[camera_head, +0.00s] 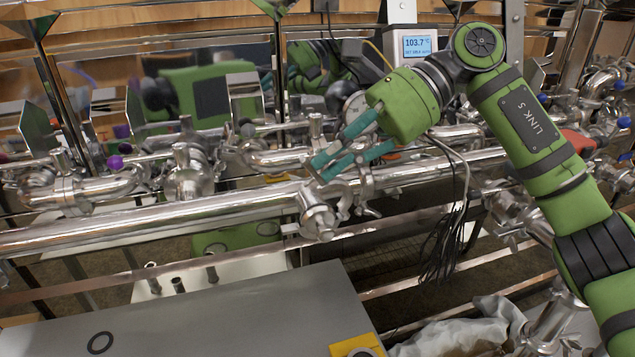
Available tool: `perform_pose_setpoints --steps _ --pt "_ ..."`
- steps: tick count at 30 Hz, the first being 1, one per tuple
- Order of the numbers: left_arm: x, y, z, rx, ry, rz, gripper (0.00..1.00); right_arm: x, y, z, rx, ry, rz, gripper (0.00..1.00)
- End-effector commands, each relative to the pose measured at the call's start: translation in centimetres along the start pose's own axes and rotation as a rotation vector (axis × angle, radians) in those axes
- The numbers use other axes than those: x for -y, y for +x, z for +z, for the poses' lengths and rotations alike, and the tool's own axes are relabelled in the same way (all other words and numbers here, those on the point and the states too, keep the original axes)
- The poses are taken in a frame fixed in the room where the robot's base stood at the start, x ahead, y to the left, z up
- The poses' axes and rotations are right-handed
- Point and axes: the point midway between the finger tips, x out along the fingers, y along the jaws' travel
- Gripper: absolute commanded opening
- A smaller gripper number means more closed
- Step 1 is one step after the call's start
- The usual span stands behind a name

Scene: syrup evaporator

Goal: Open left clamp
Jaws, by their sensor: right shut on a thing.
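My right arm comes in from the right, and the teal fingers of my right gripper (323,168) point down and left over a horizontal steel pipe. They are closed on a small steel part at the pipe joint, which looks like part of the clamp (343,192); the fingers hide where they meet it. The clamp's metal body shows just below the fingertips, beside a round steel end fitting (317,212). I cannot tell whether the clamp is open or shut. My left gripper is not in view.
A long steel pipe (150,222) runs left from the joint. Valves with purple knobs (115,162) stand behind it. A temperature display (417,46) reads 103.7. Dark cables (446,240) hang right of the joint. A grey surface (210,315) lies in front.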

Motion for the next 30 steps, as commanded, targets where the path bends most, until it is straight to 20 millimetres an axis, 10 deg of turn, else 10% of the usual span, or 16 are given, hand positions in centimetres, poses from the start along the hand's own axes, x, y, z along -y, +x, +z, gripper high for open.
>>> perform_pose_setpoints --steps 17,30 --pt "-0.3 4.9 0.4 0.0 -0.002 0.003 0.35 0.1 -3.9 -2.5 0.485 -0.002 -0.001 0.0" --pt "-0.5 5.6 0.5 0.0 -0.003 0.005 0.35 0.1 -5.2 -3.2 0.484 -0.003 -0.009 0.0"
